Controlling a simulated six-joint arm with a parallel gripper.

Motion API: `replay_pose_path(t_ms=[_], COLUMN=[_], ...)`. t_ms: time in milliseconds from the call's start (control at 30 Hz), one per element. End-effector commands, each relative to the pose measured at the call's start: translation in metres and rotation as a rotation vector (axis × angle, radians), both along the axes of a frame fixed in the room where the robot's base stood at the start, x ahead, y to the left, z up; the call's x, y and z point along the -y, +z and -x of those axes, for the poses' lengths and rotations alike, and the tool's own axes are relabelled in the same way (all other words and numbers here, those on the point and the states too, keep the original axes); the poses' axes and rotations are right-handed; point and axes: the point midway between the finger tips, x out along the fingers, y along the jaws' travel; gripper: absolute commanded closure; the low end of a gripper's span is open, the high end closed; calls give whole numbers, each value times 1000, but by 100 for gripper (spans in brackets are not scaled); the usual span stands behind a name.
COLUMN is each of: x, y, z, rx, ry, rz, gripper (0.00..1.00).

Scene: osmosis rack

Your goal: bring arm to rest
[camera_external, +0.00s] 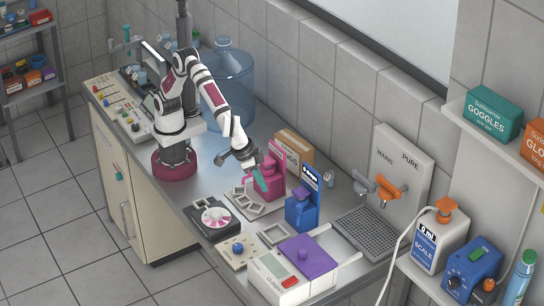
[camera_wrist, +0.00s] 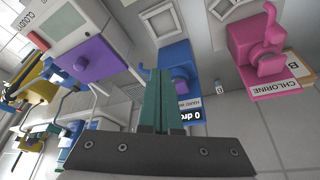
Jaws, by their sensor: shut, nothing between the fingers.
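My gripper (camera_external: 259,182) is at the end of my arm above the steel bench (camera_external: 330,218), just in front of the pink chlorine unit (camera_external: 272,174). In the wrist view its two green fingers (camera_wrist: 160,98) are together with nothing between them. The fingers point toward the blue unit (camera_wrist: 181,62) with the drop display. The pink unit (camera_wrist: 258,45) stands to the right in that view. In the external view I cannot tell whether the fingertips touch the pink unit.
The blue unit (camera_external: 301,203) and a white machine with a purple lid (camera_external: 306,255) stand right of my gripper. A round dial device (camera_external: 214,217) lies in front. A cardboard box (camera_external: 293,151) and taps (camera_external: 383,190) are at the wall. A large blue tank (camera_external: 228,88) stands behind my arm.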

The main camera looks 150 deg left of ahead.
Motion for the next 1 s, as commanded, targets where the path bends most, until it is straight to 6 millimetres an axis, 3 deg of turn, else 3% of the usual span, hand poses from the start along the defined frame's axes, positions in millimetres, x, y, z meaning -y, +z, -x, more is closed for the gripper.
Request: replay_pose_path(t_ms=[167,667,767,867,900,1000], x=[5,5,8,14,17,25], y=[14,18,38,55,55,43], z=[2,9,58,150,188,270], rx=[1,-11,-103,-262,-321,-436], ry=[1,-25,-219,-581,-734,-1076], rz=[1,-2,-16,-27,-26,-16], gripper=[100,100,100,100,100,100])
